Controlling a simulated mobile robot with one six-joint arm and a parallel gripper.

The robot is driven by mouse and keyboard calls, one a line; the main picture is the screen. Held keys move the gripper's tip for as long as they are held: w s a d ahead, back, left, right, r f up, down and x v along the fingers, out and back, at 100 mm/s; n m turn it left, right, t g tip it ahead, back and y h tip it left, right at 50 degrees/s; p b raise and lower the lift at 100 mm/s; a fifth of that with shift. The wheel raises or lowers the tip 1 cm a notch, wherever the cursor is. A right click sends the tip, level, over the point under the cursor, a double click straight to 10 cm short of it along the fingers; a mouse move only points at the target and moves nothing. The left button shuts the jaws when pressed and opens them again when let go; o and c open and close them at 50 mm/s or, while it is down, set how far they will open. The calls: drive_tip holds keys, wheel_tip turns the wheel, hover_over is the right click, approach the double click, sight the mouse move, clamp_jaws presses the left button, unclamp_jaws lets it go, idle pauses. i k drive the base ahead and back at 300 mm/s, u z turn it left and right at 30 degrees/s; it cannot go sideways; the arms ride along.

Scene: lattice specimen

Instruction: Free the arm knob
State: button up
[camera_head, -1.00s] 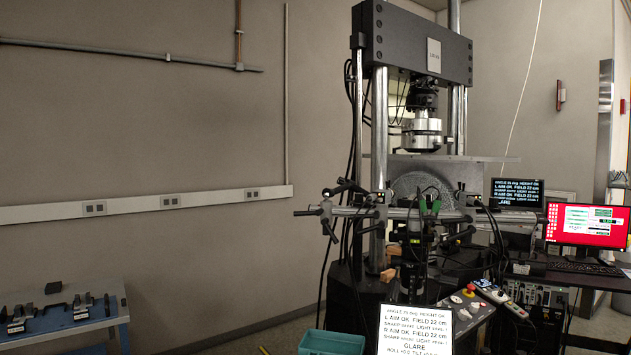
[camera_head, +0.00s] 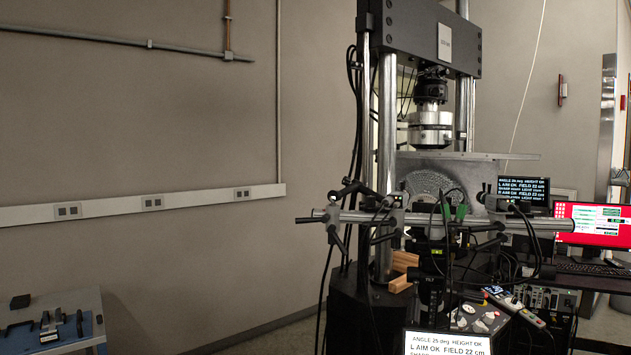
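A horizontal metal bar (camera_head: 340,216) crosses in front of the testing machine, carrying black clamps (camera_head: 388,212) with small levers and knobs. A short black arm (camera_head: 347,189) rises above its left part, and another black piece hangs below it. Which of these is the arm knob I cannot tell at this size. A perforated, rounded lattice specimen (camera_head: 437,183) stands behind the bar, partly hidden by cables and clamps. My gripper is not in view.
Wooden blocks (camera_head: 404,262) sit on the machine's dark base. A text screen (camera_head: 447,343) is at the bottom edge; its top line reads "ANGLE 25 deg HEIGHT OK". Cables hang around the bar. A blue-topped table (camera_head: 50,328) stands far left, with open floor between.

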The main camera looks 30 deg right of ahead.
sight(346, 180)
drive_tip(key=u, duration=0.45)
drive_tip(key=i, duration=1.15)
drive_tip(key=u, duration=0.2)
